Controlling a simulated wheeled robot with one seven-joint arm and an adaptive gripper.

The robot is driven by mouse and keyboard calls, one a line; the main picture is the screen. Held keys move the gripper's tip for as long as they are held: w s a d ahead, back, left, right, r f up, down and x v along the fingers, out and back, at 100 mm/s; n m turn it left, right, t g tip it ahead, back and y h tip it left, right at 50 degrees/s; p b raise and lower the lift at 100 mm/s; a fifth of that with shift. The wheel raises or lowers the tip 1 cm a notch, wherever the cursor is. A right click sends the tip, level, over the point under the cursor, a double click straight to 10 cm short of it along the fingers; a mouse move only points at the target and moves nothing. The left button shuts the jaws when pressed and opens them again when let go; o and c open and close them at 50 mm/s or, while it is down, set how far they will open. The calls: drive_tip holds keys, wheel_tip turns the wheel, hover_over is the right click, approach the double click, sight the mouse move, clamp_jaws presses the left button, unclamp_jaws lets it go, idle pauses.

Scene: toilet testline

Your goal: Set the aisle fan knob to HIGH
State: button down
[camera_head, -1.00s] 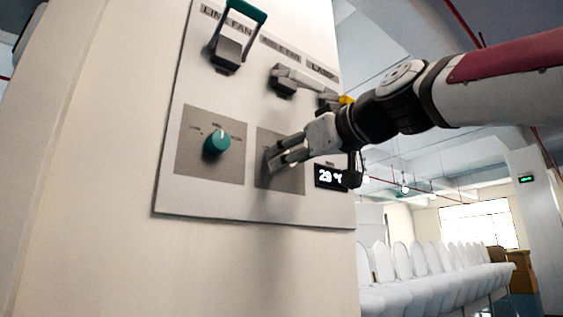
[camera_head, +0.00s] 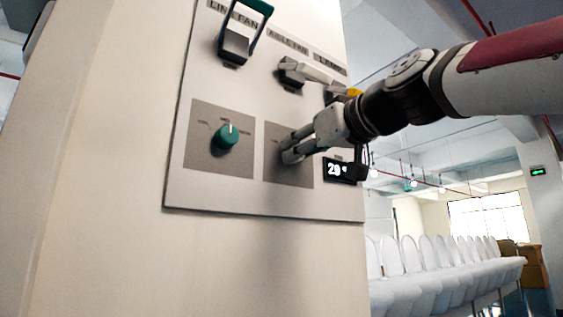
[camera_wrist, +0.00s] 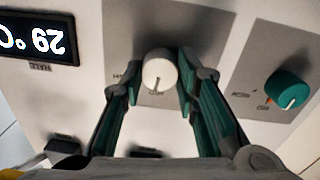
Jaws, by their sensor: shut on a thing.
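The aisle fan knob (camera_wrist: 159,70) is round and white on a grey plate (camera_wrist: 206,25) in the wrist view, which shows the panel upside down. Its dark pointer mark faces the bottom of that picture, leaning slightly left. A partly hidden label starting with H lies left of the knob. My gripper (camera_wrist: 160,88) has one green-padded finger on each side of the knob and is shut on it. In the head view my gripper (camera_head: 288,150) is at the middle plate under the AISLE FAN label (camera_head: 287,42), and its fingers hide the knob.
A lit temperature display (camera_head: 343,170) is just right of my gripper. Lever switches (camera_head: 234,45) stand above. White toilets (camera_head: 440,265) line the back right.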

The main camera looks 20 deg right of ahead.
drive_tip(key=m+p, duration=0.1)
drive_tip(key=m, duration=0.9)
drive_tip(key=shift+g+p, duration=0.3)
drive_tip(key=shift+m, duration=0.3)
drive_tip(key=c, duration=1.2)
unclamp_jaws()
drive_tip(key=shift+c, duration=0.2)
drive_tip(key=v, duration=1.2)
